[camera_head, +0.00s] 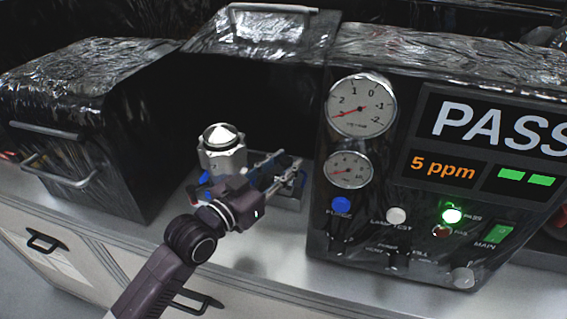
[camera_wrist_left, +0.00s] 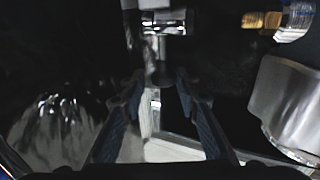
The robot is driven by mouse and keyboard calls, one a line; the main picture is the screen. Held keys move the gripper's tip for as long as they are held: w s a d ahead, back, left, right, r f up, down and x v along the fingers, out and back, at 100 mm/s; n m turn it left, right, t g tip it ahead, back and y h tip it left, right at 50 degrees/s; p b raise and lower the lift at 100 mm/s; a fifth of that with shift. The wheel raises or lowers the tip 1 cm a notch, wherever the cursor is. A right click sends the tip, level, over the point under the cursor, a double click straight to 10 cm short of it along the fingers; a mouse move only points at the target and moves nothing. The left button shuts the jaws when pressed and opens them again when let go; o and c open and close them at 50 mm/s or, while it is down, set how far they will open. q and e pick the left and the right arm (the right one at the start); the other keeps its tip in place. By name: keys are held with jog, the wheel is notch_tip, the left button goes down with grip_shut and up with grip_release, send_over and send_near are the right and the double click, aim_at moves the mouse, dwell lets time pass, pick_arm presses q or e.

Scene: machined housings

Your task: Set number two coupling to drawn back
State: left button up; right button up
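My left gripper (camera_head: 284,172) reaches in from the lower left, in front of the dark recess between the two black cabinets. In the left wrist view its two blue-grey fingers (camera_wrist_left: 160,88) stand apart with nothing seen held between them. A shiny metal fitting (camera_wrist_left: 162,22) lies ahead of the fingertips, apart from them in the picture. A brass fitting with a blue part (camera_wrist_left: 282,20) is at the upper right. No number shows, so I cannot tell which is coupling two. The fingers hide part of the fittings in the head view. My right gripper is not in view.
A silver machined housing with a domed top (camera_head: 222,150) stands just behind my left wrist. The panel cabinet (camera_head: 400,180) with gauges, switches, a lit green lamp and a PASS display is close on the right. A black handled cabinet (camera_head: 75,130) stands left.

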pick_arm(q)
jog(key=shift+s+a, duration=0.1)
jog(key=v, duration=1.1)
jog(key=shift+s+a, duration=0.25)
jog(key=shift+s, duration=0.1)
